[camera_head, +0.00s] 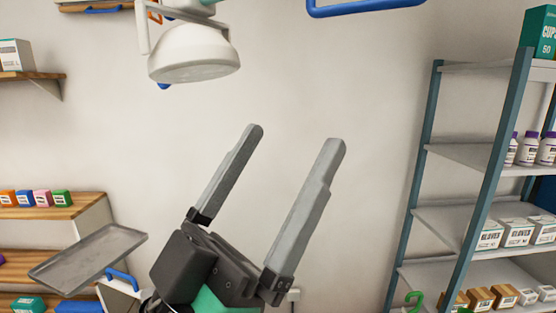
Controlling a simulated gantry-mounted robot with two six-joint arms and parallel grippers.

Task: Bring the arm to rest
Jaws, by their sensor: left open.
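My left gripper (293,138) rises from the bottom middle of the head view, its two long grey fingers pointing up and slightly right. The fingers are wide apart with only bare wall showing between them, so it is open and empty. The lower part of the arm is cut off by the bottom edge. My right gripper does not show in this view.
A grey metal tray (88,258) is left of the gripper. A white dental lamp (194,54) hangs above. Wooden shelves (40,211) with small boxes stand at left. A metal rack (468,156) with bottles and glove boxes stands at right. The middle wall area is clear.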

